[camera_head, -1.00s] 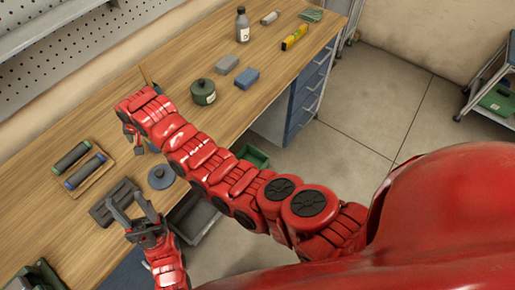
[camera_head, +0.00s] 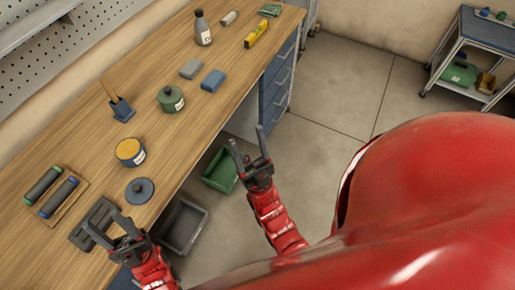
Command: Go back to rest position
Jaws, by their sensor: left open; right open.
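My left gripper (camera_head: 103,232) is open and empty, just above the dark slotted block near the workbench's front edge. My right gripper (camera_head: 248,142) is open and empty, its fingers pointing up the picture. It is off the workbench's front edge, over the floor side beside the green bin. The wooden workbench (camera_head: 60,138) runs diagonally across the left of the view.
On the bench are a dark slotted block (camera_head: 82,236), two rolls on a wooden tray (camera_head: 73,205), a blue lid (camera_head: 140,190), a yellow-topped tin (camera_head: 130,152) and a green pot (camera_head: 170,99). Green (camera_head: 219,172) and grey (camera_head: 183,229) bins stand below the front edge.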

